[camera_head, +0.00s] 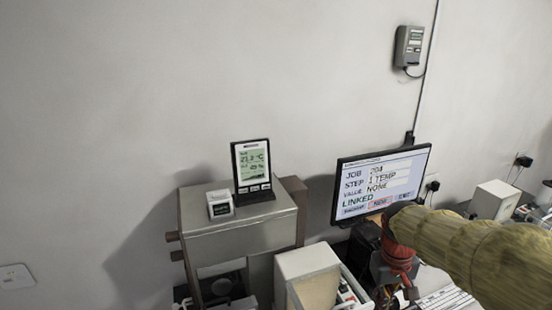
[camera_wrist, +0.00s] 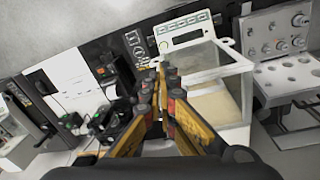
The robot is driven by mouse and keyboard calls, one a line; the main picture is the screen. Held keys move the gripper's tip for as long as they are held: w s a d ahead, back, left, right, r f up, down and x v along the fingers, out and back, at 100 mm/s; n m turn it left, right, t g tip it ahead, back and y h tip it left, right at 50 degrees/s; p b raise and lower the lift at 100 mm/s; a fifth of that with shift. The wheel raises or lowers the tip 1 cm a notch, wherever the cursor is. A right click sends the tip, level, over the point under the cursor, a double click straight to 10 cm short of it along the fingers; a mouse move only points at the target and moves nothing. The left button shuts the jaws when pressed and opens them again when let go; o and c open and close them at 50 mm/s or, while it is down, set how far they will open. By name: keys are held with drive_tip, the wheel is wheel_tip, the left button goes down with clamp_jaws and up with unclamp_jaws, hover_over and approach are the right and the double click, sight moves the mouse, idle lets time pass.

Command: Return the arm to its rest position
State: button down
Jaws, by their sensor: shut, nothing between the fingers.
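My arm, in a yellow-brown sleeve, reaches in from the right edge of the head view, with a red wrist part in front of the monitor (camera_head: 381,183). My gripper (camera_wrist: 165,82) shows in the wrist view, its yellow fingers with dark and red tips close together and nothing held between them. It points towards equipment on the bench; I cannot tell its exact distance from it. The monitor reads JOB 204, STEP 1 TEMP, VALUE NONE, LINKED; my wrist covers part of its lower edge.
A thermometer display (camera_head: 253,168) and a small white device (camera_head: 220,204) stand on a grey cabinet (camera_head: 240,232). A grey wall unit (camera_head: 409,46) hangs above.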

drive_tip(key=s+a+r+t, duration=0.3)
drive_tip(key=s+a+r, duration=0.1)
drive_tip(key=s, duration=0.4)
drive_tip(key=s+a+r+t, duration=0.2)
drive_tip(key=s+a+r, duration=0.2)
drive_tip(key=s, duration=0.5)
wheel_tip(320, 180, down, 16)
drive_tip(key=b, duration=1.5)
drive_tip(key=shift+w+d+r+m+y+b, duration=0.2)
drive_tip(key=shift+w+d+m+y+b, duration=0.1)
drive_tip(key=shift+w+m+y, duration=0.1)
